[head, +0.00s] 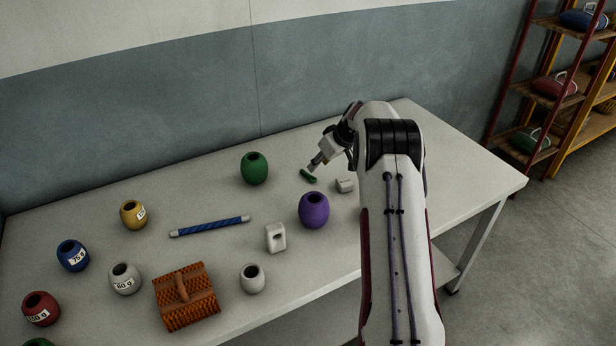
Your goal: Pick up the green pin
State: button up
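The green pin (308,176) is a small dark green piece lying on the grey table (215,225), right of the green pot and behind the purple pot. My gripper (313,166) comes from the right, with its tips pointing down and left just above the pin. In this view the tips seem very close to the pin, but I cannot tell whether they touch it. The fingers are too small to show whether they are open or shut.
A green pot (254,168), a purple pot (313,210) and white blocks (275,237) (345,185) stand nearby. A blue rod (209,226), an orange brush (185,296) and several weight-labelled pots (133,214) lie left. Shelves (550,90) stand right.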

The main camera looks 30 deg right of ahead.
aim_at(309, 175)
jog(key=shift+x, duration=1.3)
jog(key=shift+f, duration=0.15)
jog(key=shift+a+x, duration=0.15)
jog(key=shift+x, duration=0.55)
jog(key=shift+a+x, duration=0.15)
jog(key=shift+x, duration=1.6)
jog(key=shift+s, duration=0.1)
grip_shut()
